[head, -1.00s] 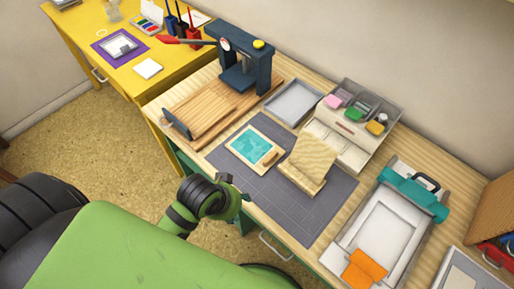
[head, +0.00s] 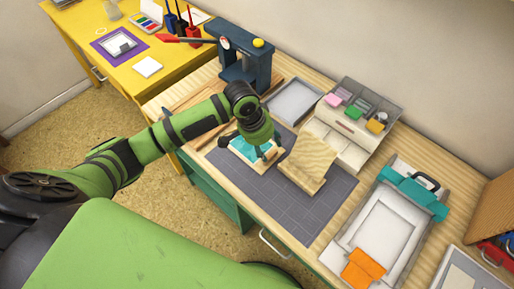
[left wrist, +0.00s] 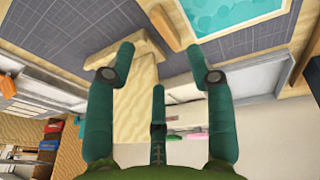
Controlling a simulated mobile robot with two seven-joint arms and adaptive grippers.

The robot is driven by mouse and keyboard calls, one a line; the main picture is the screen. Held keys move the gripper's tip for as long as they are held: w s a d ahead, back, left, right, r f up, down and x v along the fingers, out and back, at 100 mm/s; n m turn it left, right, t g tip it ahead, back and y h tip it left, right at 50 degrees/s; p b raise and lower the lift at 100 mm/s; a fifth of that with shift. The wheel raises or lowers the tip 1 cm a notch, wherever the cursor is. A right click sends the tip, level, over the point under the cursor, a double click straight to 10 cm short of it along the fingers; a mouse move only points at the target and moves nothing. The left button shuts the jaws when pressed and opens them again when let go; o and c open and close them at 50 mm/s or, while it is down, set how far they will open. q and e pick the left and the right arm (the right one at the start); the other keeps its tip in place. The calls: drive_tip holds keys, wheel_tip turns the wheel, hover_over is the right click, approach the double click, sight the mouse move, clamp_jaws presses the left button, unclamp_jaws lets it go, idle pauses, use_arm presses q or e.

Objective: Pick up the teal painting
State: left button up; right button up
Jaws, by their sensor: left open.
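The teal painting (head: 243,149) lies on the grey cutting mat, a teal picture with a cream border. My left gripper (head: 263,154) is over its right part and hides some of it. In the left wrist view the painting (left wrist: 238,14) shows at the top, cut off by the frame edge. My left gripper's fingers (left wrist: 160,62) are spread with nothing between them; the painting lies beyond their tips. A small wooden piece (left wrist: 166,28) sits at the painting's border. I cannot tell whether a fingertip touches anything. My right gripper is not in view.
A slanted wooden stand (head: 307,161) is close to the right of my left gripper. A dark press (head: 243,62) stands behind it, with a grey tray (head: 293,100) and a drawer organizer (head: 347,122) nearby. The mat's front part (head: 270,205) is clear.

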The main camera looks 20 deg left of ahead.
sight(270, 157)
use_arm(q)
drive_tip(key=shift+a+p+x, duration=0.2)
drive_tip(key=shift+p+x, duration=0.1)
drive_tip(key=shift+x, duration=1.4)
drive_tip(key=shift+a+p+x, duration=0.15)
drive_tip(key=shift+p+x, duration=0.15)
drive_tip(key=shift+x, duration=1.4)
drive_tip(key=shift+s+f, duration=0.1)
clamp_jaws()
